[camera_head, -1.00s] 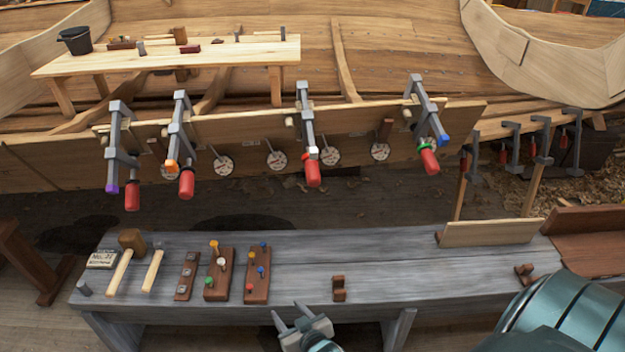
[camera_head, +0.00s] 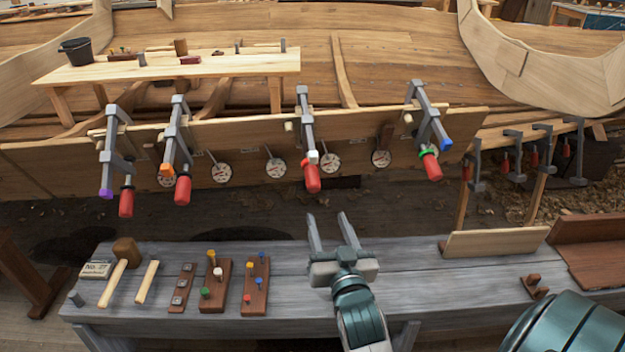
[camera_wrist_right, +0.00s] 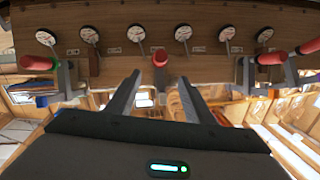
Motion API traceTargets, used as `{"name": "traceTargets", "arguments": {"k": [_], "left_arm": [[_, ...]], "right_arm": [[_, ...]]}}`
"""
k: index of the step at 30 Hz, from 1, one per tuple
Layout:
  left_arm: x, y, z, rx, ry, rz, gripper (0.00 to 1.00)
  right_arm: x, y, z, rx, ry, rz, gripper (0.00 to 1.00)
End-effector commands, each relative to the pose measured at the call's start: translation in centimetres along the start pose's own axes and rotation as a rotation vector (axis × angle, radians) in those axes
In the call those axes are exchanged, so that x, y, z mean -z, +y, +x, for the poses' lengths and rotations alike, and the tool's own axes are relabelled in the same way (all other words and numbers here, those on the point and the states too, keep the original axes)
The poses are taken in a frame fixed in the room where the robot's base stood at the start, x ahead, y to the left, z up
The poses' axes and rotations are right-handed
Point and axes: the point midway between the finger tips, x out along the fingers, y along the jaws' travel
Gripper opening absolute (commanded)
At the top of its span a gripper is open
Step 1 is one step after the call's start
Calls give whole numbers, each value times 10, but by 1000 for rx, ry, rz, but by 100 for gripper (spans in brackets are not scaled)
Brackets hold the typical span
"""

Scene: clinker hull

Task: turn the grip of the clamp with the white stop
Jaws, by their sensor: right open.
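The clamp with the white stop (camera_head: 312,157) is the third from the left on the hull plank. Its grey bar (camera_head: 305,120) stands upright and its red grip (camera_head: 312,178) hangs below the stop. My right gripper (camera_head: 328,218) is open and empty, below and slightly right of this grip, apart from it. In the right wrist view a red grip (camera_wrist_right: 160,58) sits just beyond and between the open fingertips (camera_wrist_right: 160,80); its stop colour is unclear there. My left gripper is not in view.
Neighbouring clamps have purple (camera_head: 106,193), orange (camera_head: 166,169) and green (camera_head: 430,150) stops. Dial gauges (camera_head: 276,168) line the plank. The grey bench (camera_head: 400,285) below holds a mallet (camera_head: 126,250) and peg blocks (camera_head: 256,285). Space around the white-stop grip is clear.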

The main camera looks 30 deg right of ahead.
Motion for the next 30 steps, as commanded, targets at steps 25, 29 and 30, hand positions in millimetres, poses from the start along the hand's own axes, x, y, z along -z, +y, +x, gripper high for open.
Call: {"name": "traceTargets", "arguments": {"k": [25, 29, 30], "left_arm": [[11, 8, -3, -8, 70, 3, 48], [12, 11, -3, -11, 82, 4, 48], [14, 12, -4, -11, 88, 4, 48]], "right_arm": [[1, -1, 102, 1, 1, -2, 48], [1, 0, 125, 1, 1, -1, 48], [1, 0, 132, 1, 1, -2, 48]]}}
